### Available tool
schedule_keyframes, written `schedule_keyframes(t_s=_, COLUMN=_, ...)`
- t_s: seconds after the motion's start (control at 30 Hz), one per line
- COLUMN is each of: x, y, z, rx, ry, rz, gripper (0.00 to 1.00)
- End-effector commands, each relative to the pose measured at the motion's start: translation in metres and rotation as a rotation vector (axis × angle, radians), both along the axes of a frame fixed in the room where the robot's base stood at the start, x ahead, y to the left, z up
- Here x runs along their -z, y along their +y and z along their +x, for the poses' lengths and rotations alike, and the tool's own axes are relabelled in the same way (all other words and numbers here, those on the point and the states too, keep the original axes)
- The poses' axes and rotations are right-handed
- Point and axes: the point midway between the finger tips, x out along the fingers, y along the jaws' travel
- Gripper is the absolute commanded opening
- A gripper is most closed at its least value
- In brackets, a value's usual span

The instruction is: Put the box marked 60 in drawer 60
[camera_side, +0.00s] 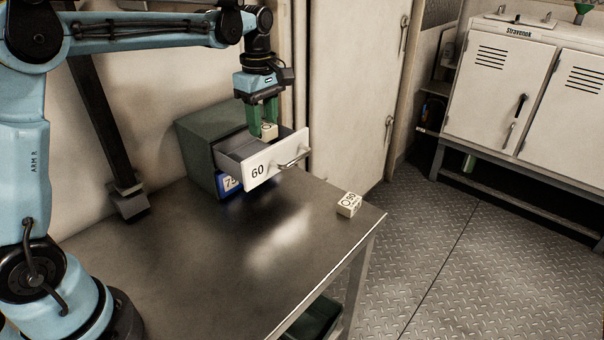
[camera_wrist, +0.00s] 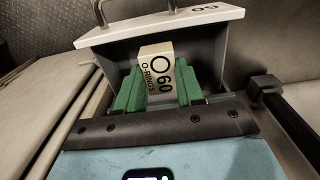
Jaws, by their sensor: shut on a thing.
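My gripper (camera_side: 264,117) is shut on a small cream box (camera_side: 268,130), its green fingers on either side of it. In the wrist view the box (camera_wrist: 158,74) shows "60" and "O-RINGS" between my fingers (camera_wrist: 157,88). Drawer 60 (camera_side: 258,172) is pulled open, with a white front and a metal handle. The box is over or within the open drawer; I cannot tell whether it touches the drawer floor. The drawer front also shows in the wrist view (camera_wrist: 150,27) beyond the box.
The green cabinet (camera_side: 198,130) stands at the back of the metal table (camera_side: 200,260). A blue drawer front marked 75 (camera_side: 228,183) shows below drawer 60. Another cream box (camera_side: 349,204) lies near the table's right edge. The table's middle is clear.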

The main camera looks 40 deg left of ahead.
Motion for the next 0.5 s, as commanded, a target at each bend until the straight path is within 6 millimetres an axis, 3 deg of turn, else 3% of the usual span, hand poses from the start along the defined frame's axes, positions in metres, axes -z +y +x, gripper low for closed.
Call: schedule_keyframes(t_s=0.5, x=0.057, y=-0.001, z=0.000, rx=0.003, ry=0.000, rz=0.000, gripper=0.08)
